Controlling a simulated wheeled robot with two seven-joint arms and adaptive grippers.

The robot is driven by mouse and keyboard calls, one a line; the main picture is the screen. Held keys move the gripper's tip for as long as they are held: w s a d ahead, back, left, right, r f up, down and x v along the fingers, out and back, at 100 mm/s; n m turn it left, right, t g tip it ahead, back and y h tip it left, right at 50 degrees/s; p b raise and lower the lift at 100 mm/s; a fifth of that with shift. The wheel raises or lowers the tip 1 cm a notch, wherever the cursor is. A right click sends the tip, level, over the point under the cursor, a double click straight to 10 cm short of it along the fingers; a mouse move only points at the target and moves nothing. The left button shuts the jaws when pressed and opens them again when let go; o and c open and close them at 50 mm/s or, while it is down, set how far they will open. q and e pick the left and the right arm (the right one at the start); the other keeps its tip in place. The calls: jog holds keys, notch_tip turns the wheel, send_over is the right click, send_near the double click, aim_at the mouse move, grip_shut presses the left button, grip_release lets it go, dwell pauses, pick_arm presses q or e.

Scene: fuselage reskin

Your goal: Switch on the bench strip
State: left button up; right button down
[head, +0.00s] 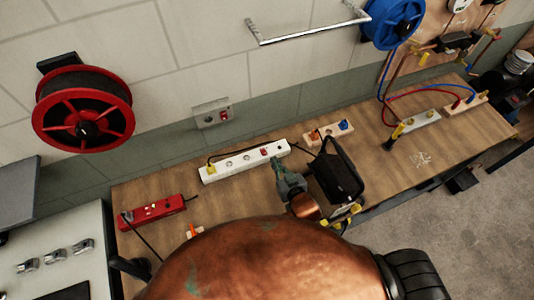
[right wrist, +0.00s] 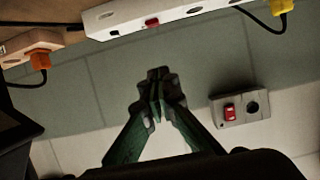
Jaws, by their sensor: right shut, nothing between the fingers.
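A long white power strip (head: 232,165) lies on the wooden bench near the wall. It has a row of sockets, a yellow plug at its left end and a small red switch (head: 265,152) toward its right. My right gripper (head: 278,162) is shut and empty, with its tips close to the strip's front side, just right of and below the switch in the head view. In the right wrist view the shut fingertips (right wrist: 158,76) show apart from the white strip (right wrist: 110,22) and its red switch (right wrist: 152,22). I cannot tell the switch's position. My left gripper is not in view.
A red power strip (head: 153,212) lies on the bench at left. A black box-like device (head: 336,174) stands right of my gripper. A wooden block (head: 328,133) with orange and blue plugs lies behind it. A wall outlet (head: 212,114) and red reel (head: 84,108) are on the wall.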

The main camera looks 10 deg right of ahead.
send_over(263, 150)
jog(key=s, duration=0.4)
notch_tip(263, 150, down, 3)
jog(key=f, duration=0.3)
jog(key=shift+d+p, duration=0.3)
jog(key=shift+d, duration=0.1)
jog(key=shift+s+f, duration=0.2)
jog(key=shift+f, duration=0.55)
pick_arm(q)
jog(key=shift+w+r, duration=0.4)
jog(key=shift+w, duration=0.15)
pick_arm(e)
jog(key=shift+f, duration=0.1)
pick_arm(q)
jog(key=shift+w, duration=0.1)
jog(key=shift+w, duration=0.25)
pick_arm(e)
jog(key=shift+s+f, duration=0.1)
jog(key=shift+f, duration=0.3)
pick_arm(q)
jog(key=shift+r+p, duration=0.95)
pick_arm(e)
jog(key=shift+r, duration=0.85)
